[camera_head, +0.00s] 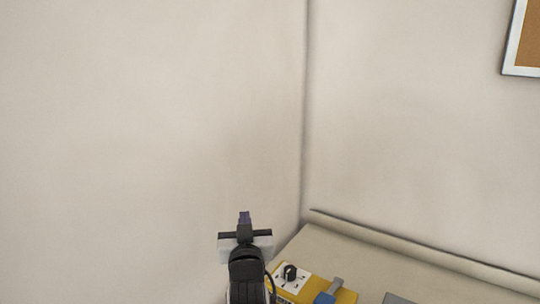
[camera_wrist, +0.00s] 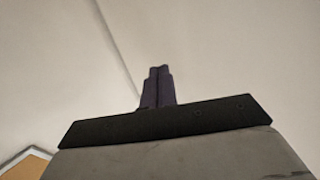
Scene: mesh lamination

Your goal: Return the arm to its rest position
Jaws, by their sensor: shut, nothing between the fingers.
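My gripper (camera_head: 244,217) is in the lower middle of the head view, raised in front of the pale wall and to the left of the counter. Its two dark purple fingers are together and point upward, with nothing between them. The wrist view also shows the shut fingers (camera_wrist: 159,72) against bare wall. My dark arm rises from the bottom edge of the head view; the rest of it is out of view.
A beige counter (camera_head: 345,253) runs along the wall at lower right. On it stands a yellow device (camera_head: 345,297) with a black knob (camera_head: 290,272) and a blue-grey lever (camera_head: 327,295). A grey object (camera_head: 397,299) is cut off by the bottom edge. A framed corkboard (camera_head: 530,40) hangs at upper right.

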